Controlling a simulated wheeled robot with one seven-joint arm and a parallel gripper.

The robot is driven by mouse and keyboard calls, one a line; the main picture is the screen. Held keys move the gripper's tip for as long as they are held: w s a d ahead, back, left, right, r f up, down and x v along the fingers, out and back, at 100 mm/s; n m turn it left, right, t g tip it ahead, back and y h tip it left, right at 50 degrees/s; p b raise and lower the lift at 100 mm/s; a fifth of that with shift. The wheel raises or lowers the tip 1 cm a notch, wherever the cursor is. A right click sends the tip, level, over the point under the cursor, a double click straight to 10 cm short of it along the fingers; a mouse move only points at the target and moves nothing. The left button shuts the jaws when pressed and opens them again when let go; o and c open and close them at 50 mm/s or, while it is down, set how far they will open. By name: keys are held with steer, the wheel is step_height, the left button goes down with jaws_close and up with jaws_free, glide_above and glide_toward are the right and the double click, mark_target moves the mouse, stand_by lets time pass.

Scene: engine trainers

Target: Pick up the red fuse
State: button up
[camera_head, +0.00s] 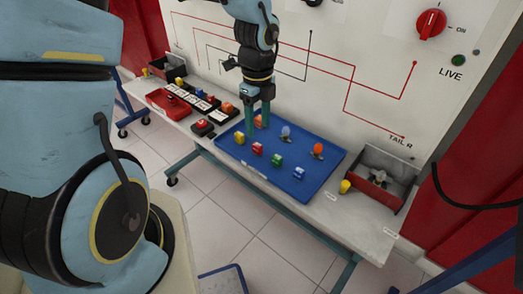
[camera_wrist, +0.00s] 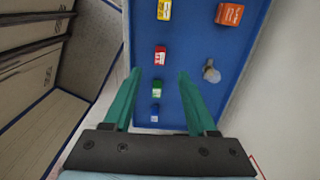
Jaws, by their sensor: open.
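The red fuse (camera_head: 257,149) stands on the blue tray (camera_head: 328,171), in the row along its near edge, between a yellow fuse (camera_head: 240,138) and a green fuse (camera_head: 277,160). My gripper (camera_head: 257,130) points down over the left part of the tray with its two green fingers apart and nothing between them. In the wrist view, the red fuse (camera_wrist: 160,56) shows just beyond the gap between the fingertips of my gripper (camera_wrist: 160,73). The fingers do not appear to touch it.
A blue fuse (camera_head: 299,173) ends the near row. An orange block (camera_head: 260,121), a clear bulb (camera_head: 286,131) and an orange bulb (camera_head: 318,150) stand farther back on the tray. A grey bin (camera_head: 396,168) is at right, a red tray (camera_head: 170,103) at left. The wall panel rises behind.

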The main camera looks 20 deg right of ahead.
mark_target(257, 145)
steer(key=shift+w+a+f+p, duration=0.1)
steer(key=shift+f+p, duration=0.3)
steer(key=shift+f, duration=3.15)
jaws_close()
